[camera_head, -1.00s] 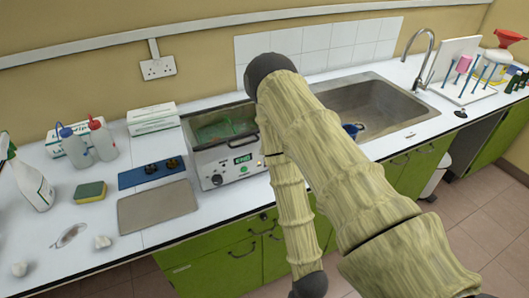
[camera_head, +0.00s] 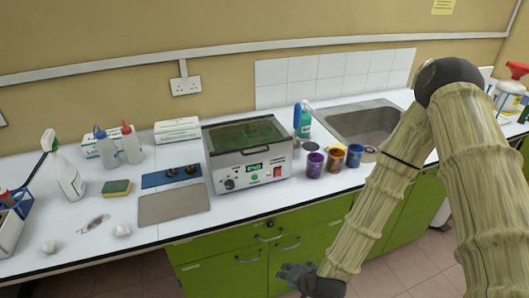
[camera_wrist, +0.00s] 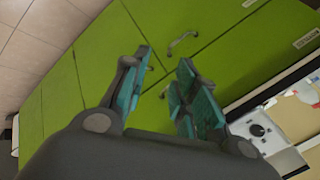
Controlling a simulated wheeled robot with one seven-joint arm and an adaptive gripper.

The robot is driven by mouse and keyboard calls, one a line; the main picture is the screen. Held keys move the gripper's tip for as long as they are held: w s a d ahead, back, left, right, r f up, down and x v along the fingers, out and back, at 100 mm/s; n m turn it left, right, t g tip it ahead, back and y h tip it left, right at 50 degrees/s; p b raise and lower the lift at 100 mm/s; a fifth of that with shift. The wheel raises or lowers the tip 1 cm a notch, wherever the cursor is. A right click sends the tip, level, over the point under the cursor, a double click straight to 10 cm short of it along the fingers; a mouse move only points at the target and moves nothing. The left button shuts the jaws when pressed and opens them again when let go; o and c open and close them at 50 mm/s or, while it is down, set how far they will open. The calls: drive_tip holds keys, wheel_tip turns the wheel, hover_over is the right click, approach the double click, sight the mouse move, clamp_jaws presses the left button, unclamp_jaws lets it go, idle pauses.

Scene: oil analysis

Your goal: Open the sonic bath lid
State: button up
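The sonic bath (camera_head: 276,183) is a silver box on the counter with a small green display, a knob and a red switch on its front. Its top (camera_head: 243,134) looks dark and greenish inside a metal rim; I cannot tell clearly whether this is a see-through lid or an open tank. My gripper (camera_head: 300,280) is low in front of the green cupboards, below the counter edge and apart from the bath. In the wrist view my gripper (camera_wrist: 165,60) has its teal-padded fingers spread with nothing between them. A panel with a dark knob (camera_wrist: 257,130) shows at lower right there.
Purple, orange and dark blue cups (camera_head: 334,158) stand right of the bath, with a green bottle (camera_head: 303,120) behind. The sink (camera_head: 365,125) lies further right. A grey plate (camera_head: 172,204) and blue tray (camera_head: 170,177) lie left. Cupboard handles (camera_head: 288,245) protrude below the counter.

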drive_tip(key=w+a+r+m+t+y, duration=0.1)
drive_tip(key=w+a+r+m+t, duration=0.25)
drive_tip(key=w+r, duration=0.85)
drive_tip(key=m+t, duration=0.4)
drive_tip(key=t, duration=0.1)
approach(262, 151)
drive_tip(key=shift+g, duration=0.25)
drive_tip(key=p+x, duration=0.4)
drive_tip(key=x, duration=0.6)
drive_tip(key=shift+w, duration=0.25)
clamp_jaws()
